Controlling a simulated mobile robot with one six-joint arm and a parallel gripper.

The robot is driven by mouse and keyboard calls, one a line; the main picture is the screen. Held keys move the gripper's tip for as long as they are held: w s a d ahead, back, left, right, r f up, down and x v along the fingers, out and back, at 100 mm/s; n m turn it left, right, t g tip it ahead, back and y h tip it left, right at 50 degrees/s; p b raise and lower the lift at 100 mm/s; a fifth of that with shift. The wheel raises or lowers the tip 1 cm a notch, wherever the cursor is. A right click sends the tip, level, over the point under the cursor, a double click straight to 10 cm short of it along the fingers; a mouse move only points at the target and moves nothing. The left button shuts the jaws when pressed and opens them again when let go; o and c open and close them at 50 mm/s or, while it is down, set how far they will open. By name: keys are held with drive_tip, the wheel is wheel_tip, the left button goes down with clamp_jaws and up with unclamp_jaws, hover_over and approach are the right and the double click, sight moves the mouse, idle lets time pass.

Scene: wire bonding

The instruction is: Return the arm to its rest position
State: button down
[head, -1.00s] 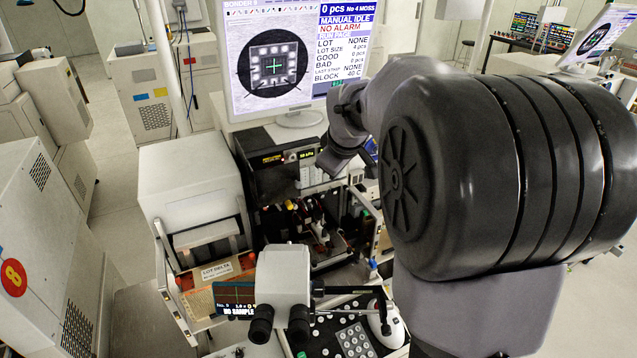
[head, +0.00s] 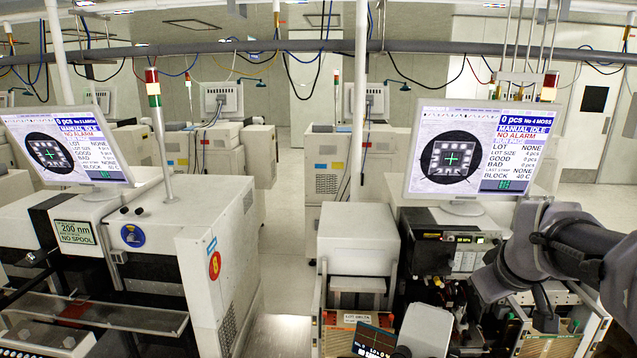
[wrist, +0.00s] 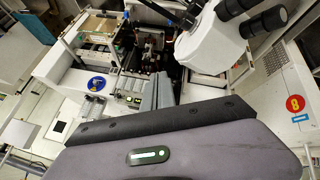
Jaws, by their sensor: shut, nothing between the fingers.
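My arm (head: 575,245) reaches in from the right edge of the head view, bent, in front of the right-hand bonder. My gripper (wrist: 158,92) shows in the wrist view as grey fingers close together beyond its dark body with a green light bar. Nothing shows between the fingers. They point toward the bonder's dark work area (wrist: 150,50), and I cannot tell how far above it they are. In the head view the gripper end is small and partly hidden by the arm's own links.
The right-hand bonder's monitor (head: 482,150) stands behind my arm. A white microscope (wrist: 212,40) is close by at the upper right of the wrist view; its pale top also shows in the head view (head: 425,328). Another bonder (head: 150,250) stands at left, with an aisle (head: 280,333) between them.

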drive_tip(key=s+a+m+y, duration=0.4)
drive_tip(key=s+a+m, duration=0.2)
drive_tip(key=s+a, duration=1.15)
drive_tip(key=s+a+f+b, duration=0.1)
drive_tip(key=s+f+b, duration=0.1)
drive_tip(key=f+b, duration=0.8)
drive_tip(key=s+a+f+m+g+b, duration=0.1)
drive_tip(key=s+a+f+b, duration=0.1)
drive_tip(key=f+b, duration=0.8)
wheel_tip(320, 180, down, 5)
drive_tip(key=shift+f+b, duration=0.2)
drive_tip(key=shift+b, duration=0.2)
